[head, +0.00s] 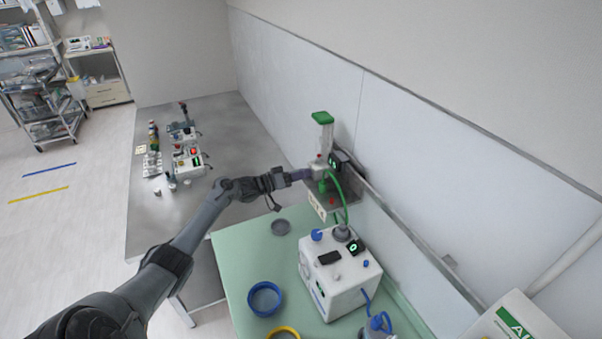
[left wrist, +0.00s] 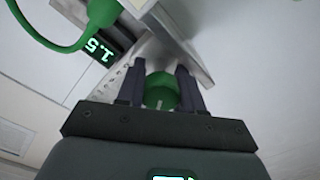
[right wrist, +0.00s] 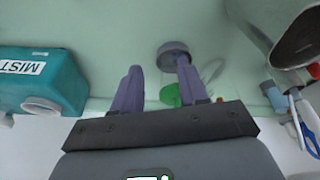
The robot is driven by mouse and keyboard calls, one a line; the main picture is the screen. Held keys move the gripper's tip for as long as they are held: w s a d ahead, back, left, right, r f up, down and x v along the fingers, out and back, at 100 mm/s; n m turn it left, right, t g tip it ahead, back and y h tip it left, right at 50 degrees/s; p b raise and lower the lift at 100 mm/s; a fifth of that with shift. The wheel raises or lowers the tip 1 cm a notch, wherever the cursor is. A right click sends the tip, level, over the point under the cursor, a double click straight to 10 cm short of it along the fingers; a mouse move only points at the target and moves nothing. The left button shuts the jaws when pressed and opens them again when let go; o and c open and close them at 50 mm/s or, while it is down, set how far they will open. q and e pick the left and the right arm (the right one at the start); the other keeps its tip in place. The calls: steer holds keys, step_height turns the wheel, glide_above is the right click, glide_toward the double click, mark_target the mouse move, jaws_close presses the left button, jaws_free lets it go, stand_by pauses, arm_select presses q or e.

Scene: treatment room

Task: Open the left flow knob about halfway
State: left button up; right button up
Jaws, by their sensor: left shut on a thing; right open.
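The green flow knob (left wrist: 160,92) sits between the fingers of my left gripper (left wrist: 160,88), which is shut on it. A small display (left wrist: 95,47) beside the knob seems to read 1.5, seen upside down. In the head view my left gripper (head: 306,173) reaches the wall-side flow unit (head: 325,137), which has a green top and a green hose; the knob is hidden there by the gripper. My right gripper (right wrist: 160,82) is open, with nothing between its fingers. It is not visible in the head view.
A white machine (head: 340,280) with blue knobs and a lit display stands on the green table (head: 238,258). The right wrist view shows a teal MIST box (right wrist: 45,85) and a metal cup (right wrist: 302,38).

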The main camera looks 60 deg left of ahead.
arm_select(q)
steer(key=shift+r, duration=0.15)
steer(key=o, duration=0.9)
steer(key=shift+a, duration=0.1)
steer(key=shift+o, duration=0.4)
arm_select(e)
steer(key=shift+a, duration=0.15)
arm_select(q)
steer(key=shift+s, duration=0.15)
arm_select(e)
steer(key=shift+r, duration=0.2)
